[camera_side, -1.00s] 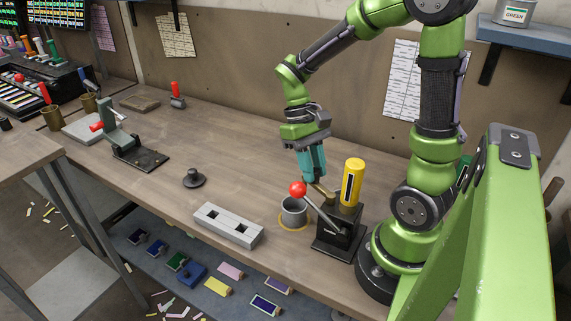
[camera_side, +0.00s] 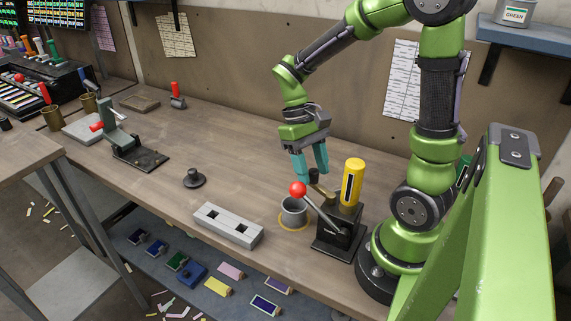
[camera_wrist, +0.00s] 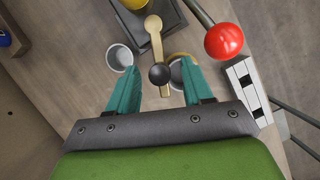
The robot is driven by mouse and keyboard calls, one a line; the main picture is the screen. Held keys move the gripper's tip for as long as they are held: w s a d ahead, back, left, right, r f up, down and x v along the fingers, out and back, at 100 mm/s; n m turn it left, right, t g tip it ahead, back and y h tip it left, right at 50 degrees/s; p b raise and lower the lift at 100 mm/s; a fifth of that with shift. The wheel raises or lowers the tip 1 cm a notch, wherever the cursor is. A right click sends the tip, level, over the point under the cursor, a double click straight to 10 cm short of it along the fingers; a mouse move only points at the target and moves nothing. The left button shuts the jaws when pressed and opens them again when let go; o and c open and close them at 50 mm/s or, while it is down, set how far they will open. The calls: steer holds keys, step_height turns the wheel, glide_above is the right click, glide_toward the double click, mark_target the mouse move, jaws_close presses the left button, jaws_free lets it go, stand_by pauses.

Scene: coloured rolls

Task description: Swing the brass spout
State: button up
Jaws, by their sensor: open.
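The brass spout (camera_side: 321,189) sticks out from the black stand beside the yellow cylinder (camera_side: 352,182). In the wrist view the spout (camera_wrist: 154,32) is a pale brass bar running toward me, with a dark round knob (camera_wrist: 160,75) at its near end. My gripper (camera_side: 312,177) is open and empty above the spout. In the wrist view its teal fingers (camera_wrist: 160,80) stand apart, one on each side of the knob. I cannot tell whether either finger touches it.
A lever with a red ball (camera_side: 297,188) rises in front of the stand. A grey cup (camera_side: 294,205) stands on a yellow ring. Another cup (camera_wrist: 119,57) shows left of the spout in the wrist view.

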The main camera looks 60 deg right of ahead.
steer(key=v, duration=1.7)
steer(key=s+a+f+t, duration=0.4)
steer(key=s+a+t, duration=0.1)
steer(key=a+t, duration=0.5)
steer(key=shift+s+a+t, duration=0.2)
steer(key=shift+a+t, duration=0.2)
steer(key=shift+t, duration=0.3)
